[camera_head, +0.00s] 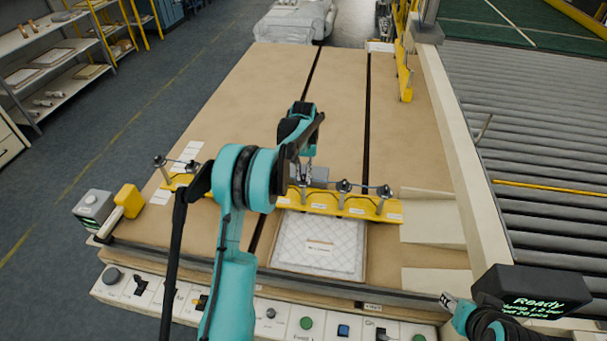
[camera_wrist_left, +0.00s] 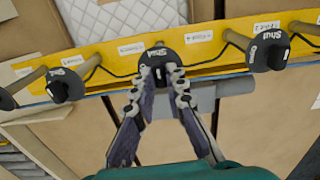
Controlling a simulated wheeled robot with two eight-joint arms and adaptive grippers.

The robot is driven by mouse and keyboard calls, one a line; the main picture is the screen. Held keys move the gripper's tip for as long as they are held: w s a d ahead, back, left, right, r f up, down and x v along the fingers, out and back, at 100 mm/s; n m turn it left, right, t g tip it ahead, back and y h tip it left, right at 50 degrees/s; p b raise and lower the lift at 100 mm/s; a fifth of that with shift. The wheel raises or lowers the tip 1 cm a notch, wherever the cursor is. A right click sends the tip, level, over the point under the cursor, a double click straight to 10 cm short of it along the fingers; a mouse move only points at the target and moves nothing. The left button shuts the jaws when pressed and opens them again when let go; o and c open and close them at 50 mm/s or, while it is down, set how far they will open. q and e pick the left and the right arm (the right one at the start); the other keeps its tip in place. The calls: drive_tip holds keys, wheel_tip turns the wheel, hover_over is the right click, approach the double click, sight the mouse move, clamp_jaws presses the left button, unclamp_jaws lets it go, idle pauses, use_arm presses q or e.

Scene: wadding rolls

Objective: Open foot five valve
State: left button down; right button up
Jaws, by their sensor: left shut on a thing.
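A yellow valve bar (camera_head: 330,203) spans the table with several dark knobs on stalks; it also crosses the left wrist view (camera_wrist_left: 110,48). A black valve knob (camera_wrist_left: 157,58) marked "Shut" is at the middle of the left wrist view. My left gripper (camera_wrist_left: 166,82) is shut on this knob, with a finger on each side of its near part. In the head view my left gripper (camera_head: 305,165) hangs over the bar and hides the held knob. Neighbouring knobs (camera_wrist_left: 65,84) (camera_wrist_left: 268,52) also read "Shut". I cannot clearly read which label is foot five. Part of my right gripper (camera_head: 448,300) shows at the lower right.
A quilted white pad (camera_head: 320,244) lies just in front of the bar. A button panel (camera_head: 260,314) runs along the front edge. A black "Ready" display (camera_head: 530,292) is at lower right. Rollers (camera_head: 545,150) lie right of the brown table (camera_head: 225,115).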

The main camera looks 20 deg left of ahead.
use_arm(q)
drive_tip(key=n+b, duration=0.2)
drive_tip(key=n, duration=0.2)
drive_tip(key=shift+f, duration=0.1)
drive_tip(key=n+b, duration=0.1)
drive_tip(key=n, duration=0.4)
drive_tip(key=shift+n+b, duration=0.4)
drive_tip(key=n, duration=0.3)
drive_tip(key=shift+n+b, duration=0.3)
drive_tip(key=shift+b, duration=0.1)
drive_tip(key=shift+n+b, duration=0.3)
drive_tip(key=shift+n, duration=1.7)
drive_tip(key=c, duration=1.5)
unclamp_jaws()
drive_tip(key=shift+c, duration=0.2)
